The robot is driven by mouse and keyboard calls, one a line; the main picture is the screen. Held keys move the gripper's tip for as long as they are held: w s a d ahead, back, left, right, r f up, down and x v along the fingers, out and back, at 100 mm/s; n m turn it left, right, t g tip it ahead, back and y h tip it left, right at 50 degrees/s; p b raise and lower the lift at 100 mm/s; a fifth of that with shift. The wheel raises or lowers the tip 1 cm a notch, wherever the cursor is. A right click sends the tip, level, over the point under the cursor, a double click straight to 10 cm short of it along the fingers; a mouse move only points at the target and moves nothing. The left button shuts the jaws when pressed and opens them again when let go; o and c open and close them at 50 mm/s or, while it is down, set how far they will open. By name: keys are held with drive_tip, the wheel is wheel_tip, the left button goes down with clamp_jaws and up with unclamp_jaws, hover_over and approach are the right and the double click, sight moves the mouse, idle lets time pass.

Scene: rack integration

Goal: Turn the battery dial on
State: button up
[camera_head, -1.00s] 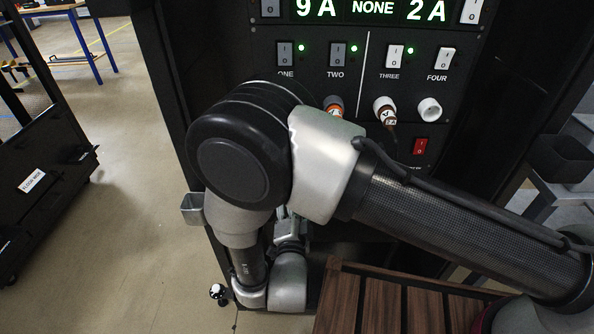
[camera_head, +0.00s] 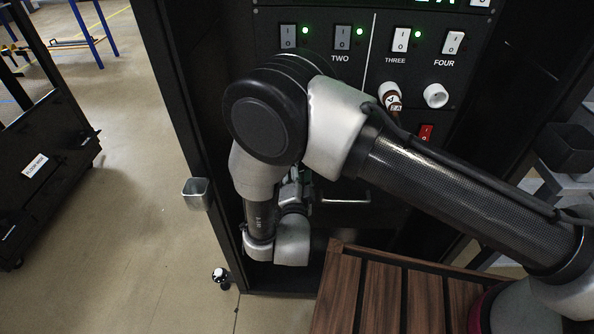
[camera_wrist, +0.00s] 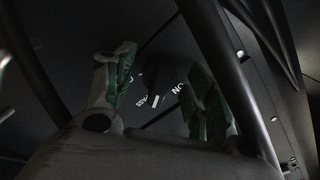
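In the wrist view, the black battery dial (camera_wrist: 156,82) sits on a dark panel, with a small white mark and white lettering beside it, including what looks like "ON". The rest of the lettering is hard to read. My gripper (camera_wrist: 163,88) is open, its green-padded fingers apart on the left and right of the dial. I cannot tell whether either pad touches it. In the head view, my arm hides the dial and most of my gripper.
The rack's switch panel (camera_head: 468,78) has labelled switches, green lights, a cabled plug (camera_head: 390,97), a white socket (camera_head: 435,96) and a red switch (camera_head: 426,132). A slatted wooden surface (camera_head: 385,300) lies below my arm. A dark cart (camera_head: 60,150) stands left, beyond open floor.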

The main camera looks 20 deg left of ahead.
drive_tip(key=c, duration=0.9)
drive_tip(key=shift+n, duration=0.4)
drive_tip(key=n, duration=0.4)
drive_tip(key=shift+n, duration=0.4)
drive_tip(key=n, duration=0.6)
drive_tip(key=shift+n, duration=0.3)
drive_tip(key=o, duration=1.1)
